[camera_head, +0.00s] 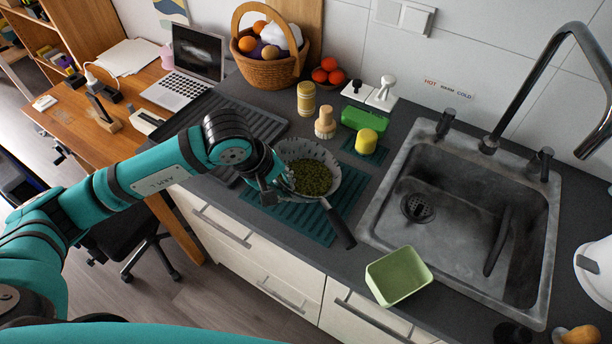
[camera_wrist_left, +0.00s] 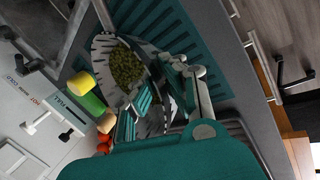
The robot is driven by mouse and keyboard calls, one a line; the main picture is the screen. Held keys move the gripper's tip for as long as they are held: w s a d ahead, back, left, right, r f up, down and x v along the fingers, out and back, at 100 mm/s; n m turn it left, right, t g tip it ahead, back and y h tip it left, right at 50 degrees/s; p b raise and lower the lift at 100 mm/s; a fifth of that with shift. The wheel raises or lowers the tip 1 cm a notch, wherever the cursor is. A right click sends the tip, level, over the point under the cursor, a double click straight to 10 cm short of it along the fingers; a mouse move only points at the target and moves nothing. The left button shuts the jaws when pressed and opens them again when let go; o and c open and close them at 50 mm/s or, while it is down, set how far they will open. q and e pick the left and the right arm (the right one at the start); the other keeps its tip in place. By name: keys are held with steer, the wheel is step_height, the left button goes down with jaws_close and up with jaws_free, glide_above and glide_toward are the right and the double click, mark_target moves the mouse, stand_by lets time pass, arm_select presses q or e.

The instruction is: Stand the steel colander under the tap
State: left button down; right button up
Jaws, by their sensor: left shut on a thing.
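The steel colander (camera_head: 333,160) has a dark long handle and holds many small green pieces (camera_head: 311,177). It is over the teal ribbed mat (camera_head: 300,222), left of the sink (camera_head: 400,232). My left gripper (camera_head: 283,184) is shut on its left rim. In the left wrist view the colander (camera_wrist_left: 101,44) lies beyond the gripper (camera_wrist_left: 158,92), its rim between the fingers. I cannot tell whether it rests on the mat or is just above. The tap (camera_head: 490,143) arches over the sink; its spout is at the right. My right gripper is out of view.
A yellow-topped cylinder (camera_head: 366,141), a green box (camera_head: 364,118) and a wooden brush (camera_head: 325,123) stand behind the colander. A dark long shape (camera_head: 497,240) lies in the sink.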

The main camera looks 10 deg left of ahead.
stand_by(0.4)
arm_select(q)
steer(key=s+a+r+m+g, duration=0.1)
steer(key=s+a+r+m, duration=0.1)
steer(key=s+a+m, duration=0.1)
steer(key=s+a+r+m+g+h+b, duration=0.1)
steer(key=s+a+r+m+g, duration=0.1)
steer(key=s+m, duration=0.3)
steer(key=shift+a+r+m, duration=0.35)
steer(key=shift+a+m, duration=0.05)
steer(key=shift+m, duration=0.4)
